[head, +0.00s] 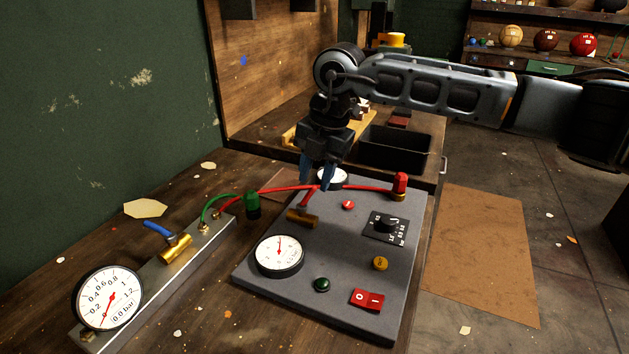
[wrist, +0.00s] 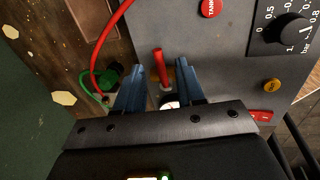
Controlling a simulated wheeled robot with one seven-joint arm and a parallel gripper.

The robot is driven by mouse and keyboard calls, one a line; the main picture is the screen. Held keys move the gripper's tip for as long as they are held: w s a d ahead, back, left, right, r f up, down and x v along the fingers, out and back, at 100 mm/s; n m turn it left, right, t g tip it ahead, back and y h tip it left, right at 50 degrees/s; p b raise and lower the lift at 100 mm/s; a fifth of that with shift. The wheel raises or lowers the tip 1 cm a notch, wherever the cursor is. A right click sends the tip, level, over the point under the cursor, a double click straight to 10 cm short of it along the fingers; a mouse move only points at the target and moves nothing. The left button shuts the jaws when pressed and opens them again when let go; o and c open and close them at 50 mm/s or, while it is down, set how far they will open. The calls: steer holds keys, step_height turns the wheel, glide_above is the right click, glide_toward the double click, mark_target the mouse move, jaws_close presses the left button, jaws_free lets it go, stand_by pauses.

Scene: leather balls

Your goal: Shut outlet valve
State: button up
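My gripper (head: 316,182) points down over the grey panel (head: 340,262), its blue fingers apart. A brass valve (head: 302,218) with a red lever (head: 308,198) sits on the panel below the fingers. In the wrist view the red lever (wrist: 162,68) shows between the two open fingertips (wrist: 160,72), with gaps on both sides; contact is not visible. A second brass valve (head: 176,249) with a blue lever (head: 158,230) is on the metal bar at left. No label tells which valve is the outlet.
A red hose (head: 270,191) crosses near the fingers to a red fitting (head: 400,184). The panel carries a gauge (head: 280,256), a black knob (head: 386,224), buttons and a red switch (head: 367,299). A black bin (head: 394,151) stands behind. The floor at right is open.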

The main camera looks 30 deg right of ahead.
steer(key=r, duration=0.3)
steer(key=s+r, duration=0.1)
steer(key=r, duration=0.1)
steer(key=shift+d+r, duration=0.35)
